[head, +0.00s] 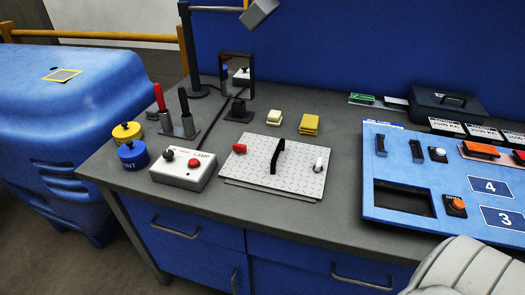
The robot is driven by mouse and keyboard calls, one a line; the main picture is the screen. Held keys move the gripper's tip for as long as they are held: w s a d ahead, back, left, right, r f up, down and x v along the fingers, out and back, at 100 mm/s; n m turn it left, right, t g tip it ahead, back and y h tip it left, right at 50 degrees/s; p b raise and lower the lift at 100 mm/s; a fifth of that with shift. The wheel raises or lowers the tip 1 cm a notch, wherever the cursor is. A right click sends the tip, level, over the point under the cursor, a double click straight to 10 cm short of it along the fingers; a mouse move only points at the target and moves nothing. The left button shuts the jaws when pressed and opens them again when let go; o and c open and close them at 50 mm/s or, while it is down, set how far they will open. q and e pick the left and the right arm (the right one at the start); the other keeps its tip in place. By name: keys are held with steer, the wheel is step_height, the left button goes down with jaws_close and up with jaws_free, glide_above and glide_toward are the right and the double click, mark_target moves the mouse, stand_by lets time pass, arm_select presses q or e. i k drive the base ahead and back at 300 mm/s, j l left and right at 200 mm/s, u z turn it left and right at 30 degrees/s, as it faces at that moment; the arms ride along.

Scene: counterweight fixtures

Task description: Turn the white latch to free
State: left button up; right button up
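The white latch (319,164) sits near the right edge of a grey tread-patterned plate (255,172) on the workbench. It stands out as a small white knob with a darker lower end; I cannot tell its exact turned position. A red latch (239,148) sits near the plate's left edge. A black handle (277,156) rises from the plate's middle, between the two latches. The plate lies flat on the bench top. Neither of my grippers shows in the head view, and nothing touches the latch.
A lamp box (184,168) with buttons stands left of the plate. Yellow (127,132) and blue (133,154) weights lie further left. A blue panel (400,200) with switches lies right. Cream (274,116) and yellow (309,124) blocks are behind the plate.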

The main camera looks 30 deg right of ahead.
mark_target(317, 168)
steer(key=z, duration=1.5)
